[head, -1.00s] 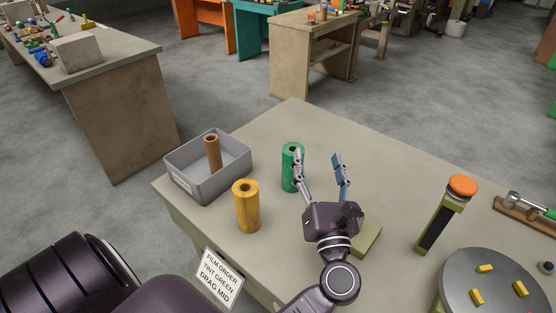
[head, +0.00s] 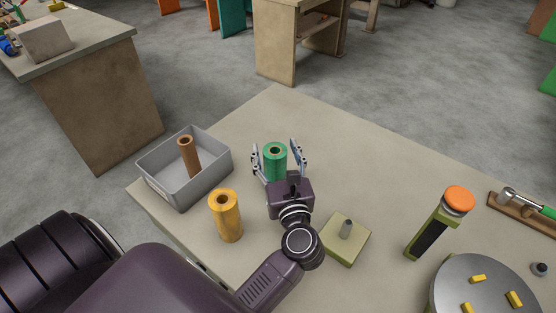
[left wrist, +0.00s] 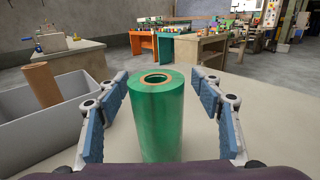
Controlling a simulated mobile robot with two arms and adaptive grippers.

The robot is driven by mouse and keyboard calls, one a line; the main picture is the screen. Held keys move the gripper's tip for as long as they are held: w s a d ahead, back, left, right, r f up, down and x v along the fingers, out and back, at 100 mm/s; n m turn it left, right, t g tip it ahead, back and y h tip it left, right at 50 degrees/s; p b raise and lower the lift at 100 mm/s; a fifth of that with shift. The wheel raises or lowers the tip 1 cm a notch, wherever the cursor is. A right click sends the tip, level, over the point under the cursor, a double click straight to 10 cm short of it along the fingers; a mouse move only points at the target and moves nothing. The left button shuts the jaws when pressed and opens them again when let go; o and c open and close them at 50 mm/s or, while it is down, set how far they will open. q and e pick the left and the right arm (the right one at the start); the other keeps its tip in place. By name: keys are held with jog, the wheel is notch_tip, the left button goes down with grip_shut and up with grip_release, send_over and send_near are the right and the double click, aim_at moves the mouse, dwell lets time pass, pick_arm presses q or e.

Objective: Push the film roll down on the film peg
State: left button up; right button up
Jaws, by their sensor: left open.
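A green film roll (head: 275,163) stands upright on the table, and it also shows in the left wrist view (left wrist: 158,118). My left gripper (head: 278,162) is open, with one finger on each side of the green roll; in the left wrist view gaps show between roll and pads. A yellow film roll (head: 226,216) stands upright to the left. A brown roll (head: 189,157) stands in the grey bin. My right gripper is not in view.
The grey bin (head: 165,194) sits at the table's left edge. To the right are an olive stand with an orange knob (head: 459,199), a grey turntable (head: 490,270) with yellow blocks, and a tool rack (head: 520,211). The table's (head: 370,160) back middle is clear.

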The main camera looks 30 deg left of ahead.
pick_arm(q)
jog(key=shift+s, duration=0.1)
jog(key=shift+s+d+r, duration=0.3)
jog(key=shift+s+r, duration=0.1)
jog(key=shift+s, duration=0.15)
jog(key=c, duration=0.7)
jog(key=shift+w+f, duration=0.1)
jog(key=shift+f, duration=0.05)
jog(key=shift+c, duration=1.2)
jog(key=shift+w, duration=0.1)
jog(key=shift+c, duration=1.4)
grip_shut()
notch_tip(320, 180, up, 10)
jog(key=p, duration=0.7)
jog(key=shift+p, duration=0.35)
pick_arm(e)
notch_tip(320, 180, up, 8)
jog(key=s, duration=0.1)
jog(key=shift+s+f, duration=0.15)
pick_arm(q)
jog(key=shift+a, duration=0.1)
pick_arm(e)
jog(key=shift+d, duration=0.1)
